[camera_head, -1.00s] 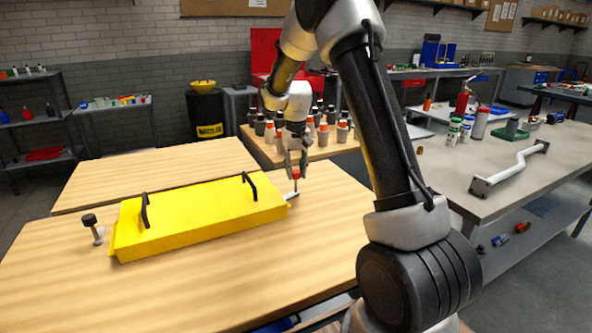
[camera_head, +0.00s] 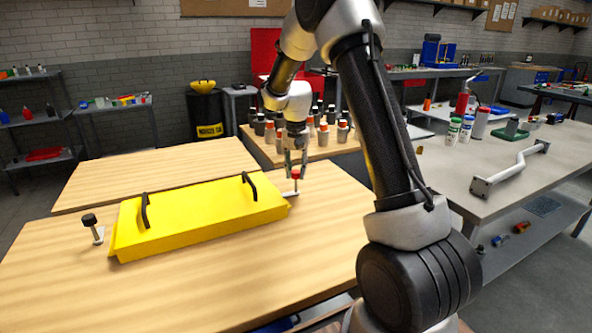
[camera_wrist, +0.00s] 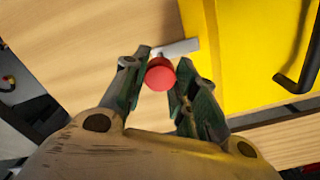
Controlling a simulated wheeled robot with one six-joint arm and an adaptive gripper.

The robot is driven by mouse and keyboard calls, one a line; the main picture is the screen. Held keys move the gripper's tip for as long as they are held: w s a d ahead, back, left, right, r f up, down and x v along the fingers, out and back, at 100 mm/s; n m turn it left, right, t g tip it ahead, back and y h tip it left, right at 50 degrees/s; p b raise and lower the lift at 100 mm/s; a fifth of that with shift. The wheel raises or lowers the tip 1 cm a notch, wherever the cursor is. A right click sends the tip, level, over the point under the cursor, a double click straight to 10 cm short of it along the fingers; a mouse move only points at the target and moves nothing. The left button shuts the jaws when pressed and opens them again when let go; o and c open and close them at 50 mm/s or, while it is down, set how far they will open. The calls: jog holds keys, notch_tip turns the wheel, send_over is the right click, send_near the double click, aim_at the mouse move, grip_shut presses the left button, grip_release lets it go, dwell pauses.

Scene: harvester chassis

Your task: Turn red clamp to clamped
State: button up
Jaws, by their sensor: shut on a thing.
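The red clamp has a round red knob (camera_wrist: 160,76) on a thin upright post, with a flat grey bar (camera_wrist: 180,48) at its base. In the wrist view the bar points from the post toward the yellow cover (camera_wrist: 225,60), and its tip overlaps the cover's edge. In the head view the red knob (camera_head: 295,174) stands at the cover's right end. My gripper (camera_head: 296,166) points down over it and is shut on the knob, with one finger on each side (camera_wrist: 158,84). The fingers' exact contact is hard to see.
The yellow cover (camera_head: 200,220) has two black handles and lies on the wooden table (camera_head: 190,285). A black-knobbed clamp (camera_head: 90,222) stands at its left end. Several bottles (camera_head: 325,135) stand behind my gripper. The table's front is clear.

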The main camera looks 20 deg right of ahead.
jog(key=o, duration=1.1)
jog(key=shift+c, duration=0.2)
notch_tip(320, 180, up, 12)
